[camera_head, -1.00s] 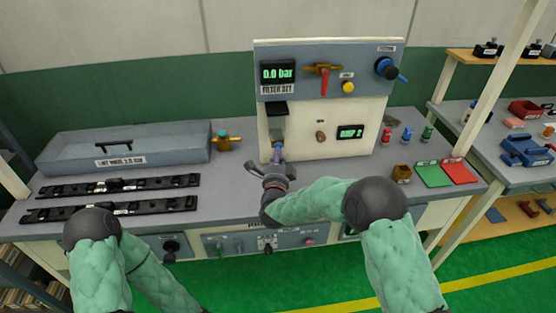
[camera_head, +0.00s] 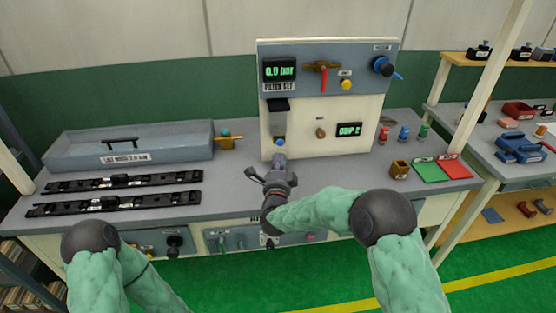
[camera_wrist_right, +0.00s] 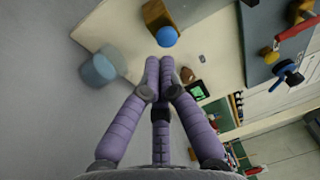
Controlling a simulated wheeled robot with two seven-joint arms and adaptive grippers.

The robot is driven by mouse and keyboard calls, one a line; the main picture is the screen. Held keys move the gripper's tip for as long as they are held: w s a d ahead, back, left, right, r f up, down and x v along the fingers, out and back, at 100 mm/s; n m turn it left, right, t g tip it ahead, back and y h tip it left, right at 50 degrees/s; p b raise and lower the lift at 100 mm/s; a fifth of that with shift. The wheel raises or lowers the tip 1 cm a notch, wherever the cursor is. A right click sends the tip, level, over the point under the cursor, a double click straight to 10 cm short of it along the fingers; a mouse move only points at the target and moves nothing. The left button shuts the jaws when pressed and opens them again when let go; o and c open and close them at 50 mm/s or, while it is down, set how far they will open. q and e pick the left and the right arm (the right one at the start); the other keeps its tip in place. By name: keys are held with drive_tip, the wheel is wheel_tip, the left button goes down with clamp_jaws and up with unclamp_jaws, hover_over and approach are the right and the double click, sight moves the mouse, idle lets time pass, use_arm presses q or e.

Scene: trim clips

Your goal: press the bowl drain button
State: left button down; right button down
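A grey filter bowl (camera_head: 278,122) hangs in the recess on the left of the white test panel. A blue round button (camera_head: 280,142) shows at its lower end. In the right wrist view a blue disc (camera_wrist_right: 166,37), which looks like this button, sits on a brown body just ahead of the fingertips. My right gripper (camera_head: 278,157) is in front of and just below the button. Its purple fingers (camera_wrist_right: 160,65) are together at the tips with nothing visible between them. A small gap seems to separate them from the blue disc. My left gripper is out of view.
A blurred bluish cylinder (camera_wrist_right: 98,68) is left of the fingers in the wrist view. Black rails (camera_head: 120,180) lie left; a brown box (camera_head: 400,169) stands right.

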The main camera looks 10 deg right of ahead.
drive_tip(key=s+a+p, duration=0.1)
drive_tip(key=s, duration=0.7)
drive_tip(key=shift+a+f, duration=0.15)
drive_tip(key=shift+f, duration=0.3)
